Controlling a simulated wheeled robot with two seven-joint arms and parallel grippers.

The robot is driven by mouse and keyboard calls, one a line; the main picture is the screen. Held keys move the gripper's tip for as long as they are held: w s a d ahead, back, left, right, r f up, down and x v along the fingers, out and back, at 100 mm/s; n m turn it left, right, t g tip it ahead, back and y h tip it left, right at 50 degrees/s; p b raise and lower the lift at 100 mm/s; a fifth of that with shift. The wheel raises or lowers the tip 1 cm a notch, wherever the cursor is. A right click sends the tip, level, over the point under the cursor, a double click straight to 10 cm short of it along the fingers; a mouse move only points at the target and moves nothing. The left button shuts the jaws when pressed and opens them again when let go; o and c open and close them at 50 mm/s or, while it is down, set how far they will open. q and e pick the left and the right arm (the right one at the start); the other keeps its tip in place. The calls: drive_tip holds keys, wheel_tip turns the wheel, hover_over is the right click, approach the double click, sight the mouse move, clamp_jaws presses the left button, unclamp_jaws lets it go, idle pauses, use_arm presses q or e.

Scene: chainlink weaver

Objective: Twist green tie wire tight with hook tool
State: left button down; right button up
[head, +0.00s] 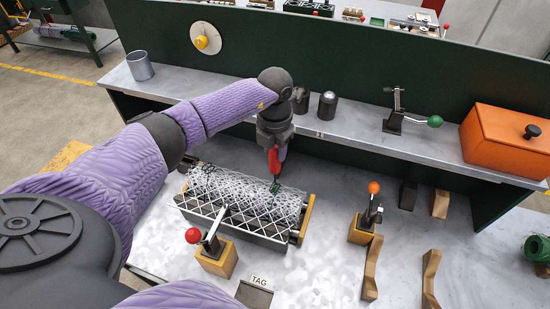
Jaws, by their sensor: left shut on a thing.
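My left gripper (274,152) reaches down from above over the right part of a rolled chainlink mesh (232,198). It is shut on a red-handled tool (273,160), which I take to be the hook tool; its lower end is at the mesh. A small piece of green wire (275,187) shows at the tool's lower end on top of the mesh. Whether the hook is around the wire or only touching it is too small to tell. Another dark green bit (208,168) shows at the mesh's far left. My right gripper is not in view.
A red-knobbed clamp (212,245) on a wooden block stands in front of the mesh, and an orange-knobbed clamp (369,215) stands to its right. Wooden curved pieces (371,270) lie further right. A shelf (330,133) behind holds a grey cup (140,66) and an orange box (505,140).

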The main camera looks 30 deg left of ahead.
use_arm(q)
drive_tip(key=m+b, duration=0.1)
drive_tip(key=m, duration=0.3)
drive_tip(key=m+b, duration=0.2)
drive_tip(key=m, duration=0.2)
drive_tip(key=m+b, duration=0.1)
drive_tip(key=m, duration=0.3)
drive_tip(key=shift+f+m+b, duration=0.3)
drive_tip(key=shift+m+b, duration=0.1)
drive_tip(key=m+b, duration=0.1)
drive_tip(key=m, duration=0.5)
drive_tip(key=shift+r+b, duration=0.15)
drive_tip(key=shift+b, duration=0.2)
drive_tip(key=m+b, duration=0.1)
drive_tip(key=m, duration=0.3)
drive_tip(key=shift+r, duration=0.1)
drive_tip(key=shift+r+n+p, duration=0.15)
drive_tip(key=shift+n+p, duration=0.2)
drive_tip(key=shift+n, duration=0.35)
wheel_tip(320, 180, up, 3)
drive_tip(key=shift+r+p, duration=0.1)
drive_tip(key=shift+p, duration=1.1)
drive_tip(key=shift+r+p, duration=0.3)
drive_tip(key=shift+r, duration=0.25)
drive_tip(key=shift+f, duration=0.1)
